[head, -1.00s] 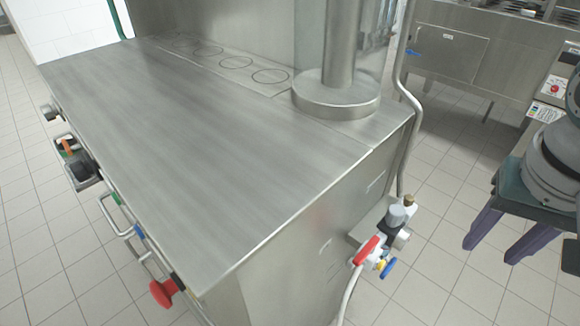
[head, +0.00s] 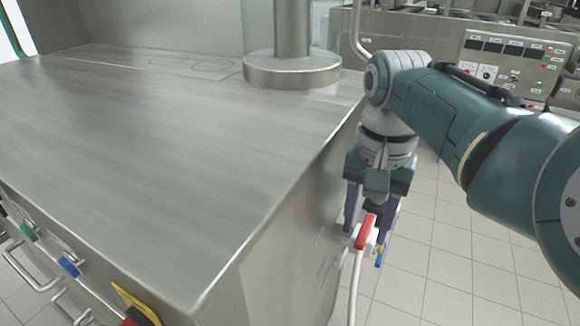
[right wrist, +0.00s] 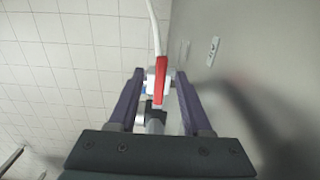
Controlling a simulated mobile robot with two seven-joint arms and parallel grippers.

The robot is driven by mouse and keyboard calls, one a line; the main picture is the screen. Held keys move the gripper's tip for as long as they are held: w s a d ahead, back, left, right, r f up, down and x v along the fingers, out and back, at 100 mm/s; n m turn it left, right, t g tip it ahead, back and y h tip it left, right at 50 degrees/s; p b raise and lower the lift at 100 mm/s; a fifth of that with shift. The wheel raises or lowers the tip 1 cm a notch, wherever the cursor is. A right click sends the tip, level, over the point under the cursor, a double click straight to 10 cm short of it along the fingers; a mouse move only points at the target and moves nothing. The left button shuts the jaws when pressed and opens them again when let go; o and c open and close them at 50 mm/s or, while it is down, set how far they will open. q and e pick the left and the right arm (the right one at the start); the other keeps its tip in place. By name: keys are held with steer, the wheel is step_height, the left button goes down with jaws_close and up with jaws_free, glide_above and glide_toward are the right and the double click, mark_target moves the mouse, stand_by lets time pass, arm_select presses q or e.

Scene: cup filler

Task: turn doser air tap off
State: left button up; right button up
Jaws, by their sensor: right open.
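The air tap has a red lever handle (head: 366,231) on a fitting at the side wall of the steel machine. In the right wrist view, the red handle (right wrist: 161,80) lies between the two finger tips (right wrist: 157,78), with a visible gap on each side. The gripper hides most of the regulator parts behind the handle. My left gripper is not in view.
The machine's steel top (head: 150,150) is close on the left, with a round column base (head: 291,70) at its back. A hose (head: 355,290) hangs below the tap. Tiled floor (head: 450,270) on the right is clear.

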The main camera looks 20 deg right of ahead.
steer(key=shift+f, duration=0.4)
jaws_close()
stand_by(0.4)
